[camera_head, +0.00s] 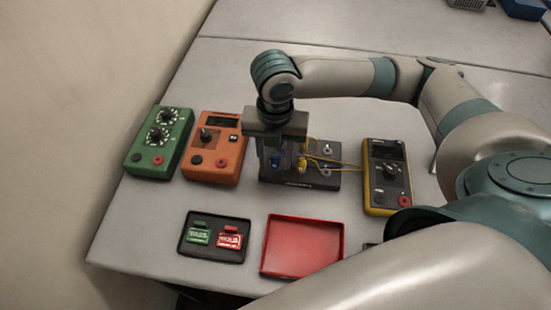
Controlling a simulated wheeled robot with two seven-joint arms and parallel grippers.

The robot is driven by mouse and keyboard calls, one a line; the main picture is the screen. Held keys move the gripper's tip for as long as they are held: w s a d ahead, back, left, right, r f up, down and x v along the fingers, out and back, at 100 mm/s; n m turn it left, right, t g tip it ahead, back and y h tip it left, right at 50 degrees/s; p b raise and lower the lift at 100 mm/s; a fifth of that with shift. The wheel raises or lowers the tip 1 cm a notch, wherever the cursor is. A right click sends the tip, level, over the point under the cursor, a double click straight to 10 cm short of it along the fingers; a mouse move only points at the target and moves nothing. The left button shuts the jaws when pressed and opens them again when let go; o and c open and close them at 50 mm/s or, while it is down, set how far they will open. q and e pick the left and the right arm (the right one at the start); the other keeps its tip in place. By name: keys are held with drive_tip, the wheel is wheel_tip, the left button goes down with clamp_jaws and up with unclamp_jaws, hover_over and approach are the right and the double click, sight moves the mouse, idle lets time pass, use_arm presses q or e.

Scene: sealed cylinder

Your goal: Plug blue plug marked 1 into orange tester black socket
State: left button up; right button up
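The orange tester (229,159) lies on the table left of centre, with a dark display, a knob, a black socket (195,159) and a red socket (221,162). Nothing is seen in its black socket. A black board (322,182) lies to its right. A small blue plug (277,161) shows at the board, close under my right gripper (276,158); its number is too small to read. My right gripper points down over the board's left part. Its fingertips are partly lost among the plugs, so its grip is unclear. My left gripper is not in view.
A green tester (146,161) stands at the left, a yellow tester (373,189) at the right. Yellow plugs and wires (320,160) crowd the board. In front are a black tray (214,256) with green and red labelled pieces and an empty red tray (302,246).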

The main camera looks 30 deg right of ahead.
sight(274, 155)
drive_tip(key=shift+p, duration=0.45)
idle(0.4)
clamp_jaws()
drive_tip(key=shift+r, duration=0.2)
drive_tip(key=shift+r+p, duration=2.8)
drive_tip(key=shift+p, duration=0.8)
drive_tip(key=shift+w, duration=0.15)
